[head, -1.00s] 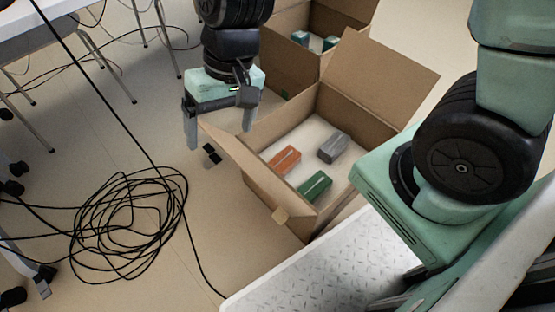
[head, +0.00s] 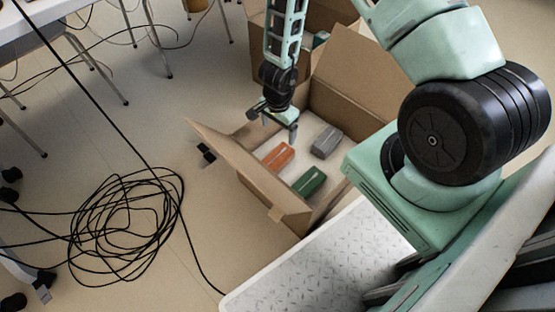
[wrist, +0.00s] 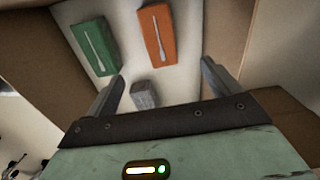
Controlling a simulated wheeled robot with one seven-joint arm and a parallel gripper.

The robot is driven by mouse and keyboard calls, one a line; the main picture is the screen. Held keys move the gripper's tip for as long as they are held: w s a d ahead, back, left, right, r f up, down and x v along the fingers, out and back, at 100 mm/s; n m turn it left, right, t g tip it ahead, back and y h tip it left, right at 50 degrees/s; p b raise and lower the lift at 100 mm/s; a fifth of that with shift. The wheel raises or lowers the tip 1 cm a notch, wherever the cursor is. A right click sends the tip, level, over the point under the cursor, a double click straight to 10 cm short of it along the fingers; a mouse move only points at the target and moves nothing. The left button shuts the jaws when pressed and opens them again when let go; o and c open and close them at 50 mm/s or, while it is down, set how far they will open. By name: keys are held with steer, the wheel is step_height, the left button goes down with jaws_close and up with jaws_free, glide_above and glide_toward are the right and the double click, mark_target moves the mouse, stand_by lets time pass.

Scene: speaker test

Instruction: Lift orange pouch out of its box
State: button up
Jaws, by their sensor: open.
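The orange pouch (head: 278,156) lies flat inside an open cardboard box (head: 272,190), near its left wall. In the wrist view the orange pouch (wrist: 157,36) shows beyond my fingertips, a little right of centre. A green pouch (head: 309,181) and a grey pouch (head: 327,141) lie in the same box. They also show in the wrist view, green (wrist: 94,47) at upper left and grey (wrist: 144,95) between the fingers. My gripper (head: 276,131) is over the box, above and behind the orange pouch. Its fingers (wrist: 162,78) are apart, with nothing held.
The box's flaps stand open, one flap (head: 215,141) leaning out to the left. A second cardboard box (head: 262,50) stands behind. A coil of black cable (head: 125,220) lies on the floor at left. Table legs (head: 100,70) stand at upper left.

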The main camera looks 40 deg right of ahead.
mark_target(278, 156)
step_height(278, 156, down, 12)
steer(key=b, duration=0.7)
step_height(278, 156, down, 5)
steer(key=b, duration=0.5)
steer(key=shift+s+a+f, duration=0.1)
steer(key=shift+a, duration=0.05)
steer(key=shift+c, duration=0.3)
steer(key=c, duration=1)
